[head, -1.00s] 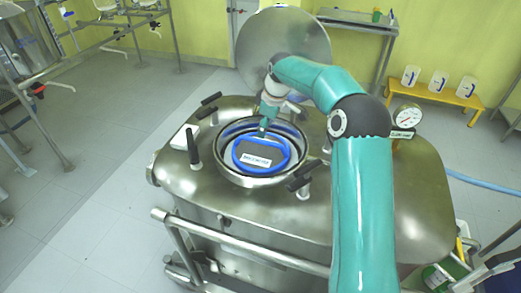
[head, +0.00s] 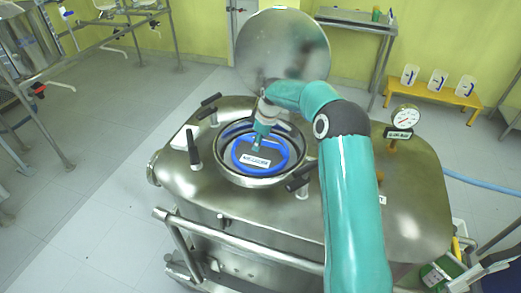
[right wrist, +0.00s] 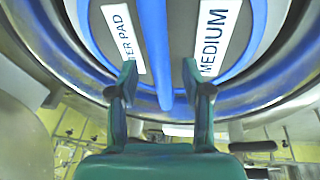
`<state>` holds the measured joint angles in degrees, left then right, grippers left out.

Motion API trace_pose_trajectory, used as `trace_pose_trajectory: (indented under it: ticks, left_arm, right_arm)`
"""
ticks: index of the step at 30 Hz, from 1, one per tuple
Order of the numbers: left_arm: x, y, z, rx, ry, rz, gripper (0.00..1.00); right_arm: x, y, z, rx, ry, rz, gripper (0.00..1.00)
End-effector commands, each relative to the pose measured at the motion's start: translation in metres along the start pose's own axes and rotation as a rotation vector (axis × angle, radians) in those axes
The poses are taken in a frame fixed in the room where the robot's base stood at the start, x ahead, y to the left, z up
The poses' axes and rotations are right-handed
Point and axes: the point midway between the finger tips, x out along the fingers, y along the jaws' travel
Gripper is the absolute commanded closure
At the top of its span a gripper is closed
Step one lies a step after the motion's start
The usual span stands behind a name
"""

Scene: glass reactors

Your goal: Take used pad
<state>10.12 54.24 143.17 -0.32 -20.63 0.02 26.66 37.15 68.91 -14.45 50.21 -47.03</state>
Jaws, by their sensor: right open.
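The used pad (head: 257,161) is a round dark-grey disc with a blue rim and a white label. It lies in the round opening of the steel vessel (head: 400,210). In the right wrist view a blue bar (right wrist: 156,45) crosses the pad between two white labels, one reading "MEDIUM". My right gripper (head: 256,148) is over the pad. In the right wrist view its two fingertips (right wrist: 159,72) are apart, one on each side of the blue bar, with nothing held; whether they touch the pad cannot be told. My left gripper is not in view.
The round steel lid (head: 285,45) stands open behind the opening. Black clamp handles (head: 194,146) rise around the rim. A pressure gauge (head: 405,117) stands at the vessel's right. A yellow bench (head: 435,90) with white containers is at the back right.

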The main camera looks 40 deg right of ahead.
Motion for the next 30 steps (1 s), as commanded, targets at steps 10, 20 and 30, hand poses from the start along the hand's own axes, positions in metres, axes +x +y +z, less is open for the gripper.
trace_pose_trajectory:
  ticks: [10,20,30]
  left_arm:
    - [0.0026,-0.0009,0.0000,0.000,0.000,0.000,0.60]
    - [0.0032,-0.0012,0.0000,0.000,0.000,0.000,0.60]
    - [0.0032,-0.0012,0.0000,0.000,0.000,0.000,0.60]
  right_arm:
    - [0.0033,-0.0005,0.0013,0.000,0.000,0.000,0.51]
    - [0.0043,0.0000,0.0027,0.002,-0.001,0.000,0.51]
    - [0.0042,-0.0001,0.0024,0.002,0.000,0.000,0.93]
